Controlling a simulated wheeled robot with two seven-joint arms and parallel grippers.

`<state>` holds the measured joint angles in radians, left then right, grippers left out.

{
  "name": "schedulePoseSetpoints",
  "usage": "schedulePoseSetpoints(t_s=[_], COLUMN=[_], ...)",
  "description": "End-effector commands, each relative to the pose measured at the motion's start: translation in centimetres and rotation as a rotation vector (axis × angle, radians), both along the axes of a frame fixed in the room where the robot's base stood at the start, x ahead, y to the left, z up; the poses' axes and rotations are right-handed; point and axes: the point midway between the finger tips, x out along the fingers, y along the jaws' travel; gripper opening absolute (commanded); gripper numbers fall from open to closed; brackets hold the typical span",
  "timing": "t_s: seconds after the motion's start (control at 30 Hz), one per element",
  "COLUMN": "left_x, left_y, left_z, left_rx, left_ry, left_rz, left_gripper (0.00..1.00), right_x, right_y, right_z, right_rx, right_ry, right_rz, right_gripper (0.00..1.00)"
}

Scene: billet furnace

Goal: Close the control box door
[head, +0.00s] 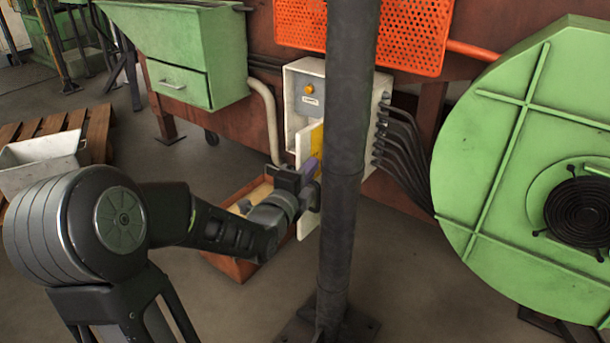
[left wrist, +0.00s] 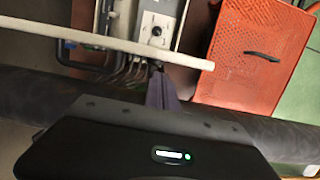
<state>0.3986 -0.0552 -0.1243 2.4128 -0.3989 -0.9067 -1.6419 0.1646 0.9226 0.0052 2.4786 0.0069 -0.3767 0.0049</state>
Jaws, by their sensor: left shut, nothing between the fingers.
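The grey control box (head: 305,92) is on the furnace wall, with an orange button and a small label on its face. Its white door (head: 305,143) stands open, seen almost edge-on, with a yellow patch on it. In the left wrist view the door (left wrist: 100,42) is a thin pale bar crossing in front of the box (left wrist: 157,27), which shows a dark knob. My left gripper (head: 312,168) is shut and empty at the door; its purple fingers (left wrist: 158,80) reach close to the door's edge. I cannot tell whether they touch. My right gripper is not in view.
A dark vertical post (head: 343,150) stands in front of the box, close beside my left gripper, and hides part of the box and door. Cables (head: 402,150) leave the box's right side. A green round housing (head: 490,150) is at right. A wooden-edged crate (head: 232,268) sits below.

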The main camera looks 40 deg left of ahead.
Motion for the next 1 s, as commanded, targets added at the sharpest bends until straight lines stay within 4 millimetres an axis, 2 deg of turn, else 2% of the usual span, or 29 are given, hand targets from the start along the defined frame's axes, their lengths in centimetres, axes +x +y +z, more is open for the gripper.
schedulePoseSetpoints(t_s=[0.2, 0.33, 1.0], left_x=[3.5, 4.7, 5.7], left_y=[0.8, 1.1, 1.9], left_z=[-0.2, -0.1, -0.1], left_rx=[-0.001, -0.001, 0.001], left_ry=[0.001, 0.001, 0.0], left_rz=[0.0, 0.001, -0.019], left_gripper=[0.0, 0.0, 0.0], right_x=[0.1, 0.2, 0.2], right_y=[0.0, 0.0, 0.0], right_z=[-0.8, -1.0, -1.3], right_rx=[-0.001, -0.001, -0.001], right_ry=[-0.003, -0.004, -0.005], right_rz=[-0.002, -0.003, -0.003], right_gripper=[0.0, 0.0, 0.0])
